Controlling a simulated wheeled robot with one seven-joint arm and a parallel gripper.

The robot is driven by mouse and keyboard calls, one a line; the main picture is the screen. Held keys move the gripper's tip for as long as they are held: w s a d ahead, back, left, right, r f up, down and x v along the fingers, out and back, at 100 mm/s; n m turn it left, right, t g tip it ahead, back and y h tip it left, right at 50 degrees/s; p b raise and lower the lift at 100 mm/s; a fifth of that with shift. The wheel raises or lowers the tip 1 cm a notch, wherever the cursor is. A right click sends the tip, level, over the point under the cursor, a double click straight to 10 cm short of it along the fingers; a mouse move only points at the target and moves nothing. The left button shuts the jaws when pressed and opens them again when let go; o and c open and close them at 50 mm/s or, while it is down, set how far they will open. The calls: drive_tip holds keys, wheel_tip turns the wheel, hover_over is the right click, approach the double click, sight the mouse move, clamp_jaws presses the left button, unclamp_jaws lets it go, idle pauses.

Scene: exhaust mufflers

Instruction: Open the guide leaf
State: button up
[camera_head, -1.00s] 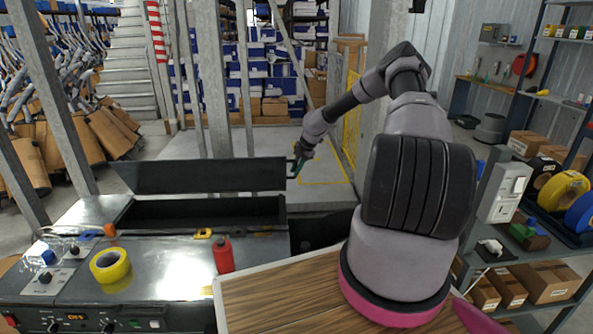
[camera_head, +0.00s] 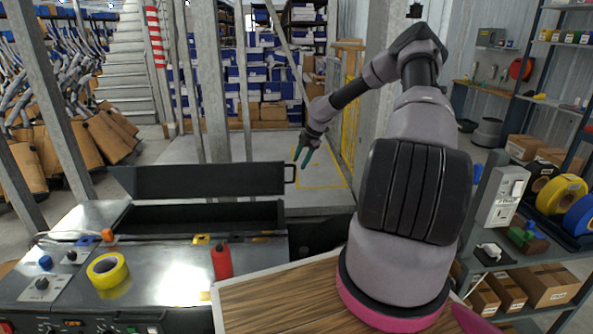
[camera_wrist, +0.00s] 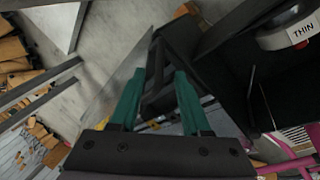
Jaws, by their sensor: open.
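The guide leaf appears to be the long black panel (camera_head: 205,180) standing raised along the back of a dark trough on the machine. A thin black handle (camera_head: 293,172) sticks out at its right end. My gripper (camera_head: 305,155) has green fingers and hangs just above and right of this handle, apart from it in the head view. In the wrist view my gripper (camera_wrist: 157,75) is open, its two green fingers spread, with a dark bar-like part between and beyond them. I cannot tell there whether they touch it.
The machine top carries a yellow tape roll (camera_head: 107,270) and a red bottle (camera_head: 222,262). A grey post (camera_head: 378,100) rises behind the arm. The floor (camera_head: 325,185) beyond the gripper is clear.

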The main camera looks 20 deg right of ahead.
drive_tip(key=v, duration=0.3)
idle(0.5)
